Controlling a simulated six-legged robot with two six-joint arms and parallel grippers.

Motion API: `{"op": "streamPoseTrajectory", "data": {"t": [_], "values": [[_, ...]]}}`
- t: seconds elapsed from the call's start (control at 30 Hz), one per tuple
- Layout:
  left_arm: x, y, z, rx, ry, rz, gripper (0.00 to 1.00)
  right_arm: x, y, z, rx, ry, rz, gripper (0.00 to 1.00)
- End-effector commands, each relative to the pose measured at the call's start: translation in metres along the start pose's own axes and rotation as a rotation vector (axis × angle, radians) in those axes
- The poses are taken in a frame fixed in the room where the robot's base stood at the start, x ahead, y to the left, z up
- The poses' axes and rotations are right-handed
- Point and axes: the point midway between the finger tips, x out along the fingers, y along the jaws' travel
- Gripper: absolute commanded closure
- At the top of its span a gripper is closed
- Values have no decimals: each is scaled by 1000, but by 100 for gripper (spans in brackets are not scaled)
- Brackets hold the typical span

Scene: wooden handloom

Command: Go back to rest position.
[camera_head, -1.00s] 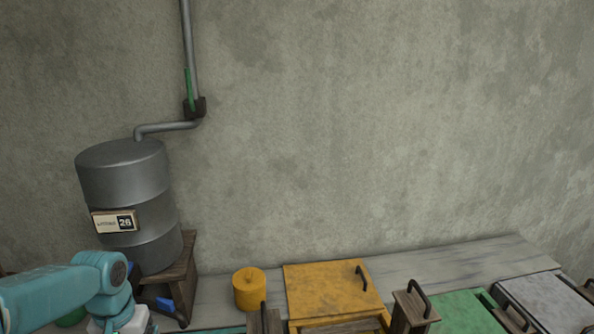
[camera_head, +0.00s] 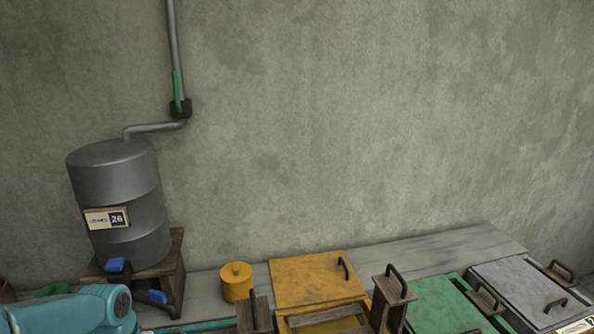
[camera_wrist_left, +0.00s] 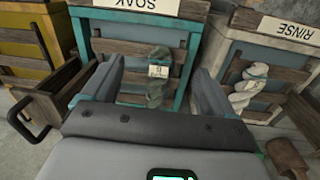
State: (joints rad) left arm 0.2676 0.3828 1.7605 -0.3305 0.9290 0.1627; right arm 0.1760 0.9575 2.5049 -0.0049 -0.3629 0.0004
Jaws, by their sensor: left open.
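My left arm (camera_head: 85,309), teal, shows at the lower left of the head view; its gripper is out of that frame. In the left wrist view my left gripper (camera_wrist_left: 158,72) is open, its two grey fingers spread apart with nothing held between them. Beyond the fingers is a teal-framed wooden vat marked SOAK (camera_wrist_left: 137,5), with a greyish twisted hank (camera_wrist_left: 157,88) showing at its front. Whether the fingers touch the vat, I cannot tell. My right gripper is not in view.
A grey metal drum (camera_head: 122,205) stands on a wooden stand at left, with blue taps below. A yellow pot (camera_head: 236,283), a yellow lid (camera_head: 312,279), a green lid (camera_head: 440,308) and a grey lid (camera_head: 515,287) line the wall. A RINSE vat (camera_wrist_left: 285,28) stands at right in the wrist view.

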Motion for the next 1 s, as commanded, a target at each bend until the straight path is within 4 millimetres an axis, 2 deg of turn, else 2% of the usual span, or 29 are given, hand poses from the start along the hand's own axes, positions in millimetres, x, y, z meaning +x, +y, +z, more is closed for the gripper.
{"op": "streamPoseTrajectory", "data": {"t": [0.17,0.33,0.47,0.5,0.6,0.8,0.83,0.9,1.0], "values": [[53,34,11,46,-12,68,13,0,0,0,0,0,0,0],[113,75,39,83,-22,151,13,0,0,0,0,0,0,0],[167,111,83,95,-38,222,13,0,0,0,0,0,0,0],[182,121,100,94,-42,240,13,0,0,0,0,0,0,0],[212,139,142,85,-46,269,13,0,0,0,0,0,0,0],[242,152,218,66,-53,272,13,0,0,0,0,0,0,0],[249,151,225,65,-51,269,13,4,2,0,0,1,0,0],[278,149,216,63,-37,271,13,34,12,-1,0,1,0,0],[300,147,216,63,-37,271,13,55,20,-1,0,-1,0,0]]}}
